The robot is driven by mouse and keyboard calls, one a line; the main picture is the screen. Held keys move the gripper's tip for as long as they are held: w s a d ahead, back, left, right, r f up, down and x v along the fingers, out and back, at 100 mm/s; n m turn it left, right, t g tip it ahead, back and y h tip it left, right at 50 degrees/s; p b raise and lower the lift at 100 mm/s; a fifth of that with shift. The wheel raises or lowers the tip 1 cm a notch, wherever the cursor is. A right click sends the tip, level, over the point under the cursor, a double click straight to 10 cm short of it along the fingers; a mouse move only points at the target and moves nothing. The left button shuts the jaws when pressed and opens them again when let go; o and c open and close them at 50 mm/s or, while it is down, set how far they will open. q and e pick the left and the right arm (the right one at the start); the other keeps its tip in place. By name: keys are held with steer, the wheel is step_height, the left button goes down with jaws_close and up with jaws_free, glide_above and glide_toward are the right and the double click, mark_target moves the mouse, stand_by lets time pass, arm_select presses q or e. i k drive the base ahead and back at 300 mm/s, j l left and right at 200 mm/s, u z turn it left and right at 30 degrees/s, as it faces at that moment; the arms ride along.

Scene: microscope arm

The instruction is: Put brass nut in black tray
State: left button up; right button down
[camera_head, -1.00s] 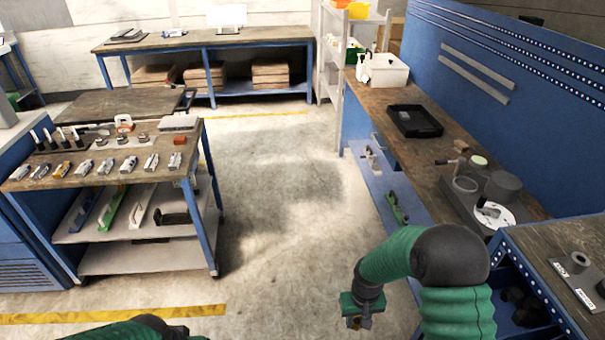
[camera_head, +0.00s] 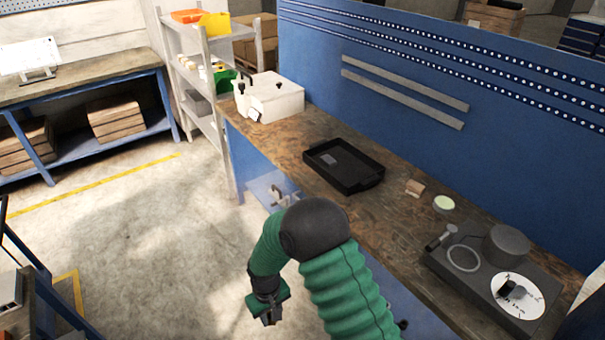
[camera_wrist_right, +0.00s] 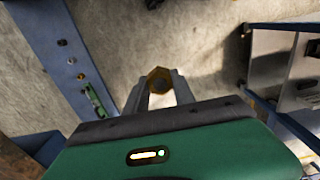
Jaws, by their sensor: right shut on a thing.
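The black tray (camera_head: 350,168) lies flat on the wooden workbench, open side up, in the head view. My right gripper (camera_head: 269,313) hangs over the floor beside the bench, lower and nearer than the tray. In the right wrist view the brass nut (camera_wrist_right: 159,79) is held between the fingertips of my right gripper (camera_wrist_right: 160,86). The nut cannot be made out clearly in the head view. My left gripper is out of view.
A white box (camera_head: 275,97) stands left of the tray on the workbench (camera_head: 395,220). A small wooden block (camera_head: 415,188) and a dark instrument with a dial (camera_head: 518,296) stand to its right. A blue panel (camera_head: 440,85) rises behind. Open floor lies left of the bench.

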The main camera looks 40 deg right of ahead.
mark_target(333, 173)
steer(key=i, duration=0.75)
steer(key=i+z, duration=0.15)
steer(key=i, duration=0.6)
steer(key=i+j, duration=0.2)
steer(key=i, duration=0.5)
